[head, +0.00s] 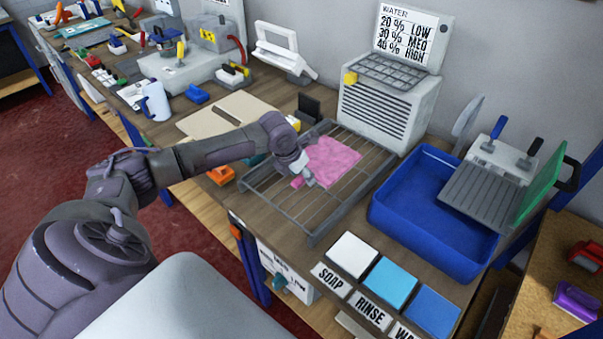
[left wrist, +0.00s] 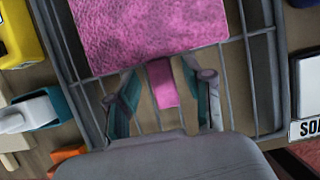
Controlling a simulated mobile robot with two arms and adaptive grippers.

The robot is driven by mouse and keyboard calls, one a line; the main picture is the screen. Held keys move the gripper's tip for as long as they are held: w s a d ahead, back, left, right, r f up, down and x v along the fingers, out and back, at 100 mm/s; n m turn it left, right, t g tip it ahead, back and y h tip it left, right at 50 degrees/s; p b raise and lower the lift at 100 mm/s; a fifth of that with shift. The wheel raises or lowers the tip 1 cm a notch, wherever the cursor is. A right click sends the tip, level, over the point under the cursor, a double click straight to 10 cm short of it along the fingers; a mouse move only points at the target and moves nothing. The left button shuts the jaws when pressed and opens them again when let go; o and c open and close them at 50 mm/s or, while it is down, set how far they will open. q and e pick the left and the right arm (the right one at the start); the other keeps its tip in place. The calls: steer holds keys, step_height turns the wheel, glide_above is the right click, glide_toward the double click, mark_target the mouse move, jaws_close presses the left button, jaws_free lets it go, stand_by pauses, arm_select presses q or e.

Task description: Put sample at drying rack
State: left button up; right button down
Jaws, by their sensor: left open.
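The pink sample (head: 332,160) lies flat on the bars of the grey wire drying rack (head: 320,231), on the worktop. In the left wrist view the sample (left wrist: 150,25) fills the top, and a narrow pink tab (left wrist: 162,84) reaches down from it between my fingers. My left gripper (head: 301,178) is at the sample's near left edge, just over the rack (left wrist: 258,80). In the left wrist view my left gripper (left wrist: 164,100) is open, with a finger on each side of the tab and gaps between. My right gripper is not in view.
A blue basin (head: 420,215) stands right of the rack, and a white heater-like box (head: 385,110) with a water sign stands behind it. White and blue tiles with labels such as SOAP (head: 331,279) lie in front. An orange object (head: 221,175) is left of the rack.

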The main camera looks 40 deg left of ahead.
arm_select(q)
steer(key=b+v, duration=0.1)
steer(key=v, duration=1.1)
steer(key=shift+b, duration=0.3)
